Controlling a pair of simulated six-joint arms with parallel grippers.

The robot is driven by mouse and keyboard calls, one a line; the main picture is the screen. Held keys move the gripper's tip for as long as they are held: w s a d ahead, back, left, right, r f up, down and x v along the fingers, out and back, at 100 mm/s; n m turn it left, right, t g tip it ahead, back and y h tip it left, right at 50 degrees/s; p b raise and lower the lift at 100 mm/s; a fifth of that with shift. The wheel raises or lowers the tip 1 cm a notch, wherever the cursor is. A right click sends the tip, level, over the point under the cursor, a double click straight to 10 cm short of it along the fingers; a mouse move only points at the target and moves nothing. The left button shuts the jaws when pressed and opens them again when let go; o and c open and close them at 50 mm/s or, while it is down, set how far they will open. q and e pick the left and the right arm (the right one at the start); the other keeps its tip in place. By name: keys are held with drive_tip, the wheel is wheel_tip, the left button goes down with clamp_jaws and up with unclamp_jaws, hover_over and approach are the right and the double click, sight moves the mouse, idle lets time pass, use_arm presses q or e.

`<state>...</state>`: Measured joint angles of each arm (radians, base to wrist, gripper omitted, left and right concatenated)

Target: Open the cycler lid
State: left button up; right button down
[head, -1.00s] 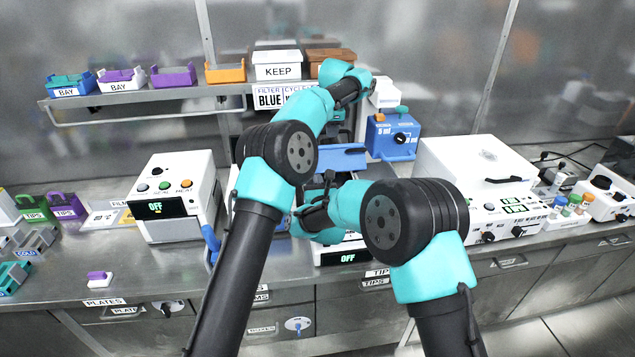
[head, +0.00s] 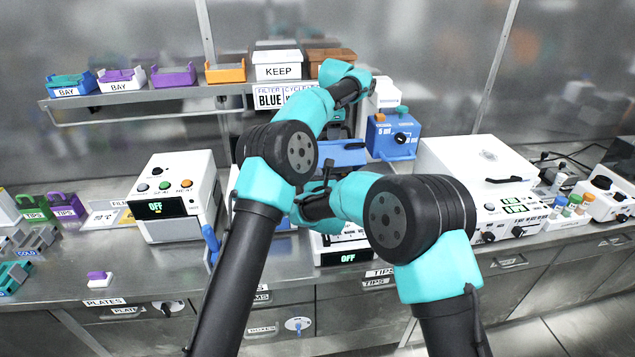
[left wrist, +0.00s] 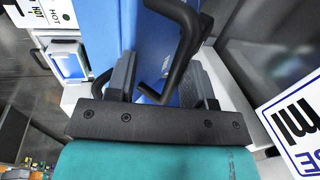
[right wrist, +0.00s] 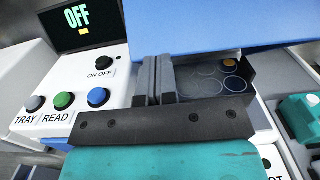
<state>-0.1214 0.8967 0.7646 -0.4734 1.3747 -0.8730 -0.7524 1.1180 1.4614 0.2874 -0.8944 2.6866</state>
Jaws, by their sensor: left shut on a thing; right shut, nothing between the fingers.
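The cycler is a white unit with a green OFF display (head: 347,258), mostly hidden behind my arms in the head view. Its blue lid (head: 342,153) stands raised; the right wrist view shows the lid (right wrist: 210,22) above a dark block of round wells (right wrist: 205,82). In the left wrist view my left gripper (left wrist: 160,88) is shut on the black looped handle (left wrist: 185,45) against the blue lid (left wrist: 150,40). My right gripper (right wrist: 159,62) is shut and empty, its fingertips at the lid's lower edge; whether they touch cannot be told.
A blue box with a dial (head: 393,137) stands just right of the lid. A white heater unit (head: 172,195) is to the left and a large white instrument (head: 480,170) to the right. A shelf with a KEEP box (head: 278,68) is behind.

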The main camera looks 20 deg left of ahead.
use_arm(q)
drive_tip(key=shift+o, duration=0.9)
drive_tip(key=shift+s+d+f, duration=0.1)
drive_tip(key=shift+f, duration=0.2)
wheel_tip(320, 180, up, 8)
drive_tip(key=s, duration=0.1)
drive_tip(key=shift+d, duration=0.3)
drive_tip(key=shift+s+a, duration=0.1)
